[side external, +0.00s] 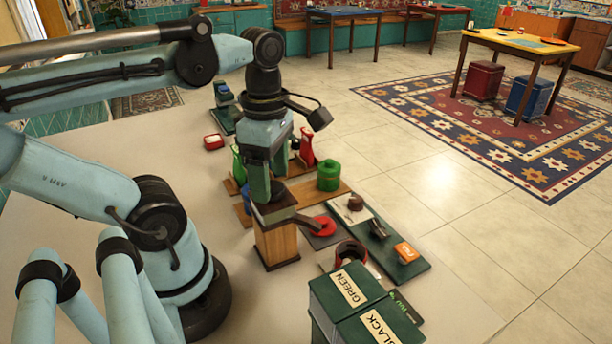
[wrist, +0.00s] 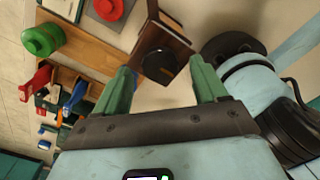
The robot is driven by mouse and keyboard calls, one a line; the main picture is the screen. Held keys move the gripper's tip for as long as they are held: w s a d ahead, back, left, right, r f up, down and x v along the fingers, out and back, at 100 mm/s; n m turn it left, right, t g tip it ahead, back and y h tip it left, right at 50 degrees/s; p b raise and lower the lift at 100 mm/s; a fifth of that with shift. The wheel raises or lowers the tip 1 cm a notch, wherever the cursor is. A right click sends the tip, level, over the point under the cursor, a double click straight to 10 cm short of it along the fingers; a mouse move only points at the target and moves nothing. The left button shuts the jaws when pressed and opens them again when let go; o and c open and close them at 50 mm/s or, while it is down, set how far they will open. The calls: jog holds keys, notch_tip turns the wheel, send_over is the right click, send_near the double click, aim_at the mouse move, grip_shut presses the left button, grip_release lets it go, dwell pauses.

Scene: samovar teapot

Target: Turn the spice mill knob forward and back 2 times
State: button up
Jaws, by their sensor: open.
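The spice mill (side external: 278,243) is a wooden box with a dark top, standing upright on the pale table below my gripper (side external: 264,186). In the wrist view the mill (wrist: 174,42) shows its dark round knob (wrist: 158,64) between the two green fingertips of my gripper (wrist: 161,66). The fingers are open, with a visible gap on each side of the knob. In the side view the fingers hang just above the mill and partly hide its top. I cannot tell their exact height over the knob.
A green jar (side external: 328,176) stands on a wooden board behind the mill. A red round piece (side external: 322,226) lies on a dark plate to its right. Dark green boxes (side external: 350,295) stand at the front right. Red and green bottles stand beyond my gripper.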

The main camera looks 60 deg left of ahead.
jog(key=shift+f, duration=0.7)
jog(key=shift+c, duration=0.2)
jog(key=c, duration=1)
